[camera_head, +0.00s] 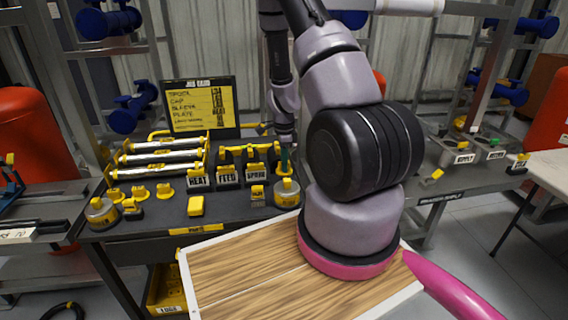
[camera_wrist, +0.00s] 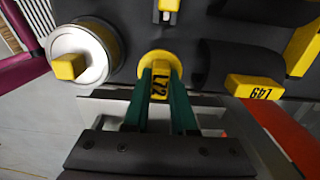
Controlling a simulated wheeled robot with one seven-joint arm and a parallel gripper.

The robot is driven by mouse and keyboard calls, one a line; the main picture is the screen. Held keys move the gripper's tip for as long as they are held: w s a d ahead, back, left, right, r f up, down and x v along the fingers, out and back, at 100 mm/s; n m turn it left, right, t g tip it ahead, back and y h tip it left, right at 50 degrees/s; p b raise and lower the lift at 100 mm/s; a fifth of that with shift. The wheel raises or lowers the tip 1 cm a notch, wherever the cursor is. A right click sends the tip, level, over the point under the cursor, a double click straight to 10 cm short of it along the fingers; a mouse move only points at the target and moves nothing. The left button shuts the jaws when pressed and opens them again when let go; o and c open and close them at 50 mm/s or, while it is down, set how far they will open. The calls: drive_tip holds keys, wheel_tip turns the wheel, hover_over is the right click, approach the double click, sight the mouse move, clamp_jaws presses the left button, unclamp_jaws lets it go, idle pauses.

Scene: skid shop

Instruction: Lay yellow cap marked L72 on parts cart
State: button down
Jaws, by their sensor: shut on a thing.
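The yellow cap marked L72 (camera_wrist: 159,58) has a round flange and a lettered stem. In the wrist view, the green fingers of my gripper (camera_wrist: 161,78) are shut on its stem. In the head view, the green fingertips (camera_head: 284,162) show behind my arm, above the dark workbench (camera_head: 230,212); the cap cannot be made out there. I cannot tell whether the cap touches the bench. A wood-topped surface with a white rim (camera_head: 235,275) stands in front, partly hidden by my arm; I cannot tell if it is the parts cart.
A silver can with a yellow knob (camera_wrist: 88,52) is close beside the cap. A yellow block marked L49 (camera_wrist: 254,87) lies on the other side. Label blocks (camera_head: 228,175), silver bars (camera_head: 160,157) and a job card board (camera_head: 200,104) crowd the bench. The wood top looks bare.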

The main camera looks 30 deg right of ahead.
drive_tip(key=shift+f, duration=0.15)
drive_tip(key=shift+f, duration=1)
drive_tip(key=shift+f, duration=0.3)
drive_tip(key=shift+f, duration=0.4)
drive_tip(key=shift+f, duration=0.3)
idle(0.5)
drive_tip(key=c, duration=0.6)
unclamp_jaws()
drive_tip(key=shift+c, duration=0.2)
